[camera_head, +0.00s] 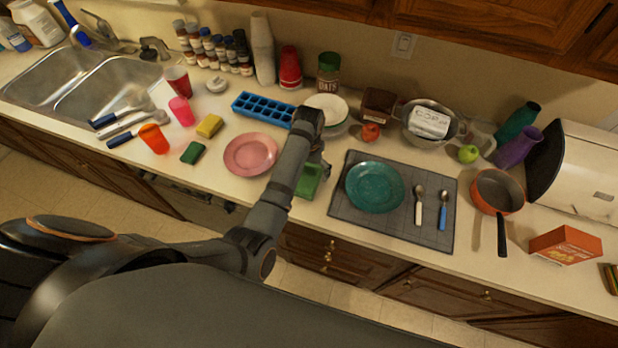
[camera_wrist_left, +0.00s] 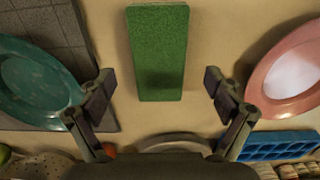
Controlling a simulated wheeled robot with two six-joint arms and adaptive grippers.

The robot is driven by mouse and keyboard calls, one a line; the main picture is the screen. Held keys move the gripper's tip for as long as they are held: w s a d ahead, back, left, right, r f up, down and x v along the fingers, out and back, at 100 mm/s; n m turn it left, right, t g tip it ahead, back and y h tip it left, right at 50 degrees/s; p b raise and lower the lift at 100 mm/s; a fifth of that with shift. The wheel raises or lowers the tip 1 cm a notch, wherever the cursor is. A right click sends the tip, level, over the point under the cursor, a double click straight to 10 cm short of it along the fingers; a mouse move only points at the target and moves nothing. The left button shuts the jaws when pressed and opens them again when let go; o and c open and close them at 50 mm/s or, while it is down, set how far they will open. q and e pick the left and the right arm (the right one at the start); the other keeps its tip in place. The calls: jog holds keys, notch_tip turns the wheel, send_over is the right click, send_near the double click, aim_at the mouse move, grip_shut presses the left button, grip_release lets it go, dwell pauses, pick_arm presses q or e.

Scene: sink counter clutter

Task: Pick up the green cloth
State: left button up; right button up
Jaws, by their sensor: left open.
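The green cloth (camera_head: 308,181) is a flat, rough-textured rectangle on the counter between the pink plate and the grey mat. In the left wrist view the cloth (camera_wrist_left: 158,52) lies top centre, with its near end close to the gap between the fingers. My left gripper (camera_head: 318,162) is above the counter by the cloth, partly hidden by my arm in the head view. In the wrist view my left gripper (camera_wrist_left: 158,88) is open and empty, with one finger on each side of the cloth's line. My right gripper is not in view.
The pink plate (camera_head: 250,154) lies left of the cloth, and the teal plate (camera_head: 374,187) on the grey mat (camera_head: 420,229) lies right. A blue ice tray (camera_head: 263,109) and white bowl (camera_head: 326,106) stand behind. A small dark green sponge (camera_head: 192,153) lies farther left.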

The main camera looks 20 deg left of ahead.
aim_at(309, 177)
pick_arm(q)
jog(key=shift+s+f+p, duration=0.25)
jog(key=shift+f+p, duration=0.05)
jog(key=shift+f, duration=0.95)
jog(key=shift+w+f, duration=0.1)
jog(key=shift+f, duration=0.35)
jog(key=c, duration=1.1)
jog(key=shift+r, duration=0.15)
jog(key=shift+c, duration=0.2)
